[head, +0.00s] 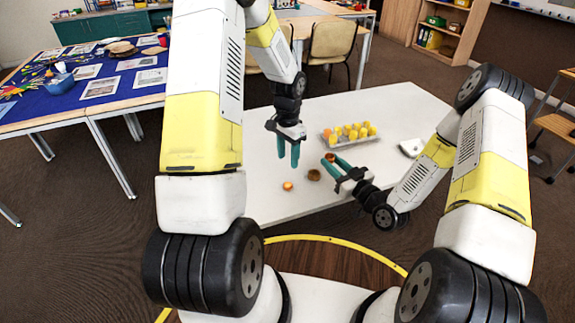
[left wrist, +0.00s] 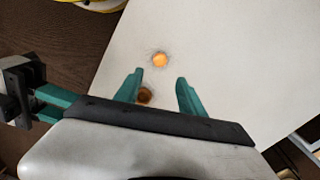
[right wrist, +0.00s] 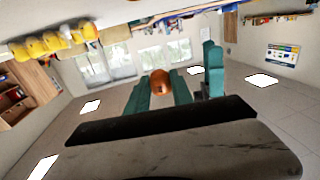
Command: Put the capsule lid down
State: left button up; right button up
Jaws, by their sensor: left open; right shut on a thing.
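My right gripper (head: 341,168) is shut on a small orange-brown rounded piece (head: 330,157), which looks like the capsule lid. It is held above the white table. In the right wrist view the capsule lid (right wrist: 160,83) sits between the fingertips (right wrist: 162,92). My left gripper (head: 288,150) is open and empty, pointing down over the table. On the table below are a small orange round piece (head: 288,186) and a brown round piece (head: 314,175). The left wrist view shows the orange piece (left wrist: 160,59) beyond the fingertips and the brown piece (left wrist: 145,95) partly hidden by one finger.
A tray (head: 327,142) with several yellow pieces stands behind the right gripper on the white table (head: 402,103). A small white object (head: 411,147) lies at the table's right. The table's left front and far right surfaces are clear. A blue-covered table (head: 110,92) stands further left.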

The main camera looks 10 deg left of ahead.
pick_arm(q)
jog(key=s+r+n+t, duration=0.15)
jog(key=s+r, duration=0.25)
jog(key=r, duration=0.6)
jog(key=s+r+n+t, duration=0.15)
jog(key=s+r, duration=0.25)
jog(key=r, duration=0.6)
jog(key=s+d+r+n+t+h, duration=0.1)
jog(key=s+r, duration=0.3)
jog(key=s, duration=0.4)
jog(key=s+d+r+n+t+h, duration=0.1)
jog(key=s+r+n+t, duration=0.1)
jog(key=s+r, duration=0.3)
jog(key=s, duration=0.3)
jog(key=shift+s+r, duration=0.15)
jog(key=shift+r, duration=0.15)
jog(key=shift+d, duration=0.1)
